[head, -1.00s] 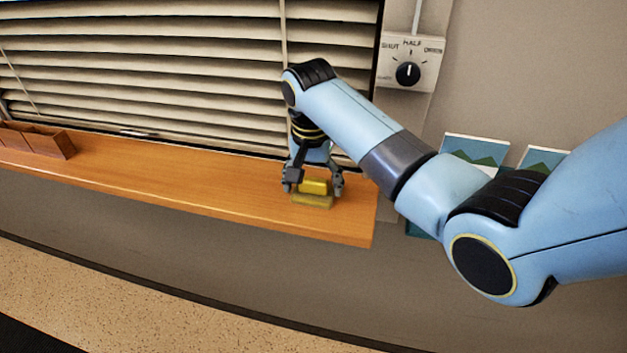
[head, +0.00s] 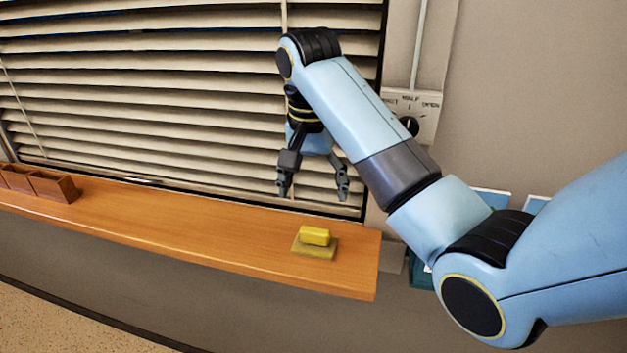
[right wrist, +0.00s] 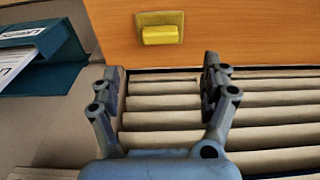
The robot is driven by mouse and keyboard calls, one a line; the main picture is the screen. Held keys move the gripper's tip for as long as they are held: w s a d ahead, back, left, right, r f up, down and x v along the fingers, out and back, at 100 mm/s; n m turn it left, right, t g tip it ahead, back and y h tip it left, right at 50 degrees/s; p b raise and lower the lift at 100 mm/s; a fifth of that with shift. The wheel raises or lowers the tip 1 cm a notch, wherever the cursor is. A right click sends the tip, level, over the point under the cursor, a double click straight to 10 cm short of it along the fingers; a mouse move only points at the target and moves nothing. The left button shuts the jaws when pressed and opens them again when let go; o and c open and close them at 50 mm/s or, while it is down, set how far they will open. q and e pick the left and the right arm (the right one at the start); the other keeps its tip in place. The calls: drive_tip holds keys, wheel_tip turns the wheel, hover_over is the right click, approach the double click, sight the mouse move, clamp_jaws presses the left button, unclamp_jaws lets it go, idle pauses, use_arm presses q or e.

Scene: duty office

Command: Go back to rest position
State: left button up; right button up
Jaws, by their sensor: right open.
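My right gripper (head: 313,190) is open and empty, raised above the wooden sill in front of the blinds. Its two spread fingers also show in the right wrist view (right wrist: 162,85). A yellow block (head: 315,235) lies on a flat olive-yellow base (head: 318,250) near the right end of the sill, below the gripper and apart from it. The yellow block (right wrist: 160,35) also shows in the right wrist view, beyond the fingertips. My left gripper is not in view.
The wooden sill (head: 180,225) runs under the blinds (head: 150,110), with brown open boxes (head: 38,182) at its left end. A dial panel (head: 425,112) is on the wall, partly behind my right arm. A teal folder (right wrist: 40,60) shows in the right wrist view.

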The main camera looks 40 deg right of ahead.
idle(0.5)
drive_tip(key=s+f+n+t, duration=0.1)
drive_tip(key=s+f+n, duration=0.45)
drive_tip(key=s, duration=0.55)
drive_tip(key=s+a+n+t, duration=0.2)
drive_tip(key=s+n, duration=0.4)
drive_tip(key=s, duration=0.9)
wheel_tip(320, 180, down, 37)
drive_tip(key=d+g+b, duration=0.2)
drive_tip(key=b, duration=1.1)
drive_tip(key=s+f+b, duration=0.3)
drive_tip(key=s+f, duration=0.3)
drive_tip(key=f, duration=0.3)
drive_tip(key=s+f+b, duration=0.4)
drive_tip(key=s+f, duration=0.3)
drive_tip(key=f, duration=0.3)
drive_tip(key=s+d+f+m+g+b, duration=0.1)
drive_tip(key=s+f+b, duration=0.3)
drive_tip(key=f, duration=0.6)
drive_tip(key=s, duration=0.2)
drive_tip(key=shift+s, duration=0.35)
